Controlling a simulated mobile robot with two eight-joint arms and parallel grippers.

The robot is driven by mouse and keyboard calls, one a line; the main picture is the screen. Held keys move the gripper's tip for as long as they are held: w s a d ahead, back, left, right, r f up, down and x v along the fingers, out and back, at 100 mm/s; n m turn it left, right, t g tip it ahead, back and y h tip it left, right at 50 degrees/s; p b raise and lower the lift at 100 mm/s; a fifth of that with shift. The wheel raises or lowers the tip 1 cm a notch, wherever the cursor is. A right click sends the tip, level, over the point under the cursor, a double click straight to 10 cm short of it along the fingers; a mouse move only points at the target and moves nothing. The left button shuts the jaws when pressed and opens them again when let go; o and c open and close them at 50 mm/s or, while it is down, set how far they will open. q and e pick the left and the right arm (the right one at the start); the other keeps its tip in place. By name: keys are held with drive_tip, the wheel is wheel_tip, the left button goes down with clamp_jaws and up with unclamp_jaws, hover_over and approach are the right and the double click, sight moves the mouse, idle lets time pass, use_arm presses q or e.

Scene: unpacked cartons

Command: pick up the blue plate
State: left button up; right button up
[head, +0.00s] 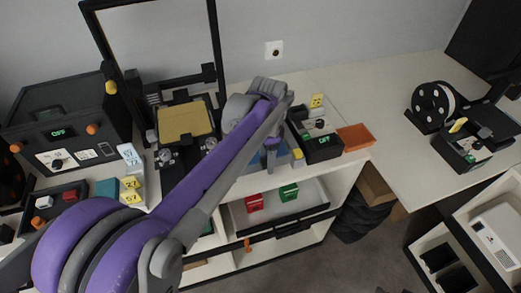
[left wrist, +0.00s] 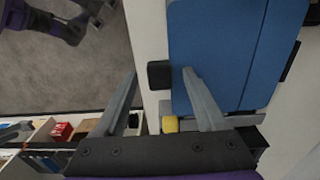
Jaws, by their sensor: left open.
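The blue plate (left wrist: 225,45) is a flat blue panel with a seam along it, filling the upper right of the left wrist view. A black knob (left wrist: 160,74) stands beside its left edge. My left gripper (left wrist: 160,72) is open and empty. Its two fingers lie to either side of the knob in that view, the right finger overlapping the plate's left edge. I cannot tell whether it touches. In the head view my left gripper (head: 272,158) points down over the blue plate (head: 284,158), which is mostly hidden by the arm.
A black device with a green display (head: 320,145) and an orange tray (head: 356,137) stand right of the gripper. A machine with a yellow plate (head: 184,121) stands left. The right-hand tabletop is partly clear.

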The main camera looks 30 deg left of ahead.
use_arm(q)
clamp_jaws()
idle(0.3)
drive_tip(key=shift+r, duration=0.1)
wheel_tip(320, 180, up, 10)
drive_tip(key=shift+p, duration=0.35)
idle(0.5)
